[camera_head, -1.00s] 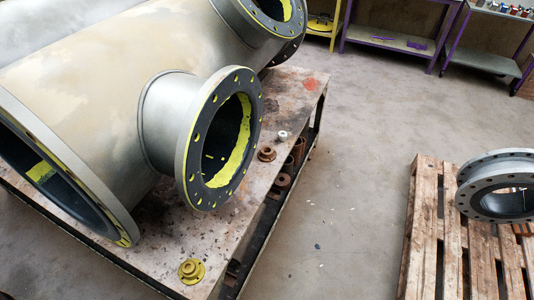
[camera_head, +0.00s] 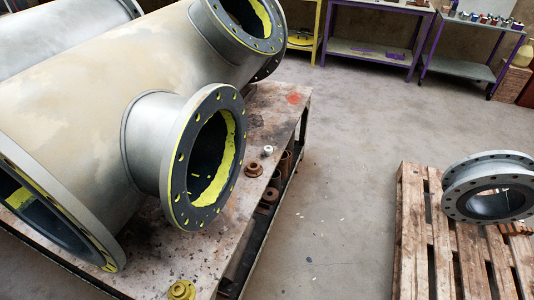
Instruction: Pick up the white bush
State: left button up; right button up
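The white bush (camera_head: 267,151) is a small pale piece standing on the worn metal table (camera_head: 214,262), near its right edge. It is just right of the big pipe's flanged branch. A brown flanged bush (camera_head: 254,170) sits close in front of it. A yellow flanged piece (camera_head: 181,290) lies at the table's front, partly cut off by the picture's bottom edge. Neither of my grippers shows in the head view.
A large rubber-lined pipe (camera_head: 90,75) with a flanged branch (camera_head: 178,180) covers most of the table. Brown cylinders (camera_head: 270,197) sit on a lower level at the table's right side. A wooden pallet (camera_head: 408,230) bears a flanged ring (camera_head: 452,190). Bare floor lies between table and pallet.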

aim_at(268, 150)
jog(key=i+l+u, duration=0.1)
jog(key=u, duration=0.65)
jog(key=i+l+u, duration=0.2)
jog(key=l, duration=0.15)
jog(key=i+l+u, duration=0.2)
jog(key=l, duration=0.15)
jog(key=l+u, duration=0.25)
jog(key=i+l+u, duration=0.2)
jog(key=l, duration=0.3)
jog(key=k, duration=0.1)
